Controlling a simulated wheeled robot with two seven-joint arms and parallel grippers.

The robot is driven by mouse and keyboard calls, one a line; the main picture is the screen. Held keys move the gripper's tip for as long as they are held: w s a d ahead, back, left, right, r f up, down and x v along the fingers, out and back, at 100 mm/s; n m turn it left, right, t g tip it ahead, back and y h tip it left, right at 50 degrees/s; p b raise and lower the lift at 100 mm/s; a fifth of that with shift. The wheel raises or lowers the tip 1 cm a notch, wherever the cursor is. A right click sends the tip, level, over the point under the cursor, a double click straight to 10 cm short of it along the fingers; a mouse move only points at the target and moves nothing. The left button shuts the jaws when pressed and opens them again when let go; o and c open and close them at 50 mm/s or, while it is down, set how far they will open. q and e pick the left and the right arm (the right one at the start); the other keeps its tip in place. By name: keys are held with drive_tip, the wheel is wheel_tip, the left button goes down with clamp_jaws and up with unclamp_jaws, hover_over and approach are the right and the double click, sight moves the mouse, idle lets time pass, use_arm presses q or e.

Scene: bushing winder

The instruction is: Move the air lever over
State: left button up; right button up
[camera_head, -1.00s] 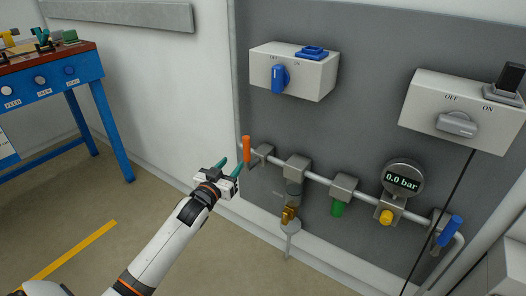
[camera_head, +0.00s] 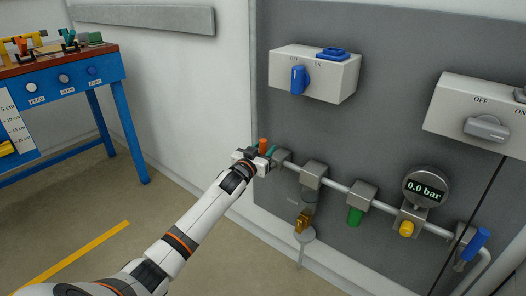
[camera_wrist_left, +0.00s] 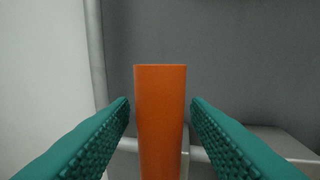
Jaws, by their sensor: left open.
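The orange air lever (camera_head: 263,145) stands upright at the left end of the pipe on the grey wall panel. My left gripper (camera_head: 264,155) is at the lever, with its fingertips around it and its body hiding the lower part in the head view. In the left wrist view the orange lever (camera_wrist_left: 160,120) stands between the two green fingers, with a gap on each side. The gripper is open. My right gripper is not in view.
The pipe carries a green part (camera_head: 355,216), a gauge (camera_head: 426,187) reading 0.0 bar, a yellow knob (camera_head: 406,229) and a blue lever (camera_head: 475,244). Switch boxes (camera_head: 313,73) are mounted above. A blue workbench (camera_head: 62,85) stands at the left.

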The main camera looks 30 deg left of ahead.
use_arm(q)
clamp_jaws()
drive_tip(key=shift+d, duration=0.1)
